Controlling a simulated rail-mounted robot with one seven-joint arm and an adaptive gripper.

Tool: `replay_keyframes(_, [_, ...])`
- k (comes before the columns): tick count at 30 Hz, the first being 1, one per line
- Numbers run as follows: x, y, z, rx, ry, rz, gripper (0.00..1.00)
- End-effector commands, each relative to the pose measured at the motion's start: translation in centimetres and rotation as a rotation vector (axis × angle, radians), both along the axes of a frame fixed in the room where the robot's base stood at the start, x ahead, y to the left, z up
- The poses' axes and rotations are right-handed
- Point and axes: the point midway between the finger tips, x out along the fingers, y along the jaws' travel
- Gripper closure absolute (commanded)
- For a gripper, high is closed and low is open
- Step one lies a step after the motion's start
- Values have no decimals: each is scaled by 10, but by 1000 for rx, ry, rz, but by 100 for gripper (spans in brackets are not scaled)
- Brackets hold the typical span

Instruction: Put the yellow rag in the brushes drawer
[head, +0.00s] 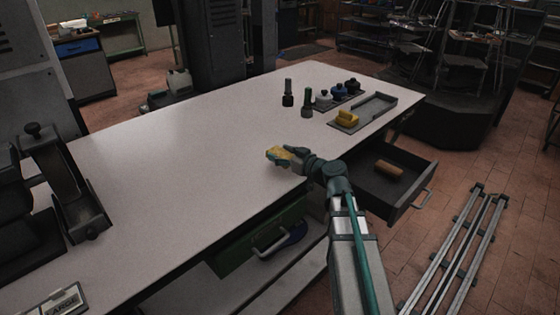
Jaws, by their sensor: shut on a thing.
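My gripper (286,156) is shut on the yellow rag (277,152), above or at the white bench top near its front edge. The jaws hide part of the rag, and I cannot tell whether it touches the bench. An open dark drawer (410,208) sticks out under the bench's right end, to the right of my gripper. A tan block-like thing (389,169), perhaps a brush, lies in it. A green drawer (236,256) with a pale handle sits under the bench's front and looks shut. I see no readable drawer labels.
A dark press-like fixture (68,185) stands at the left. The bench's middle is clear. Metal rails (450,250) lie at right.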

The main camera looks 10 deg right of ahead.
Motion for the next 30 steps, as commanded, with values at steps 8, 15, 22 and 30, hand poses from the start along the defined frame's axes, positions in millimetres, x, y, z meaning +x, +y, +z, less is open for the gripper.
replay_keyframes(8, [8, 3, -34, 2, 1, 0, 72])
replay_keyframes(15, [8, 3, -37, 1, 0, -1, 72])
replay_keyframes(22, [8, 3, -39, 1, 0, 0, 72])
replay_keyframes(30, [8, 3, -39, 1, 1, 0, 10])
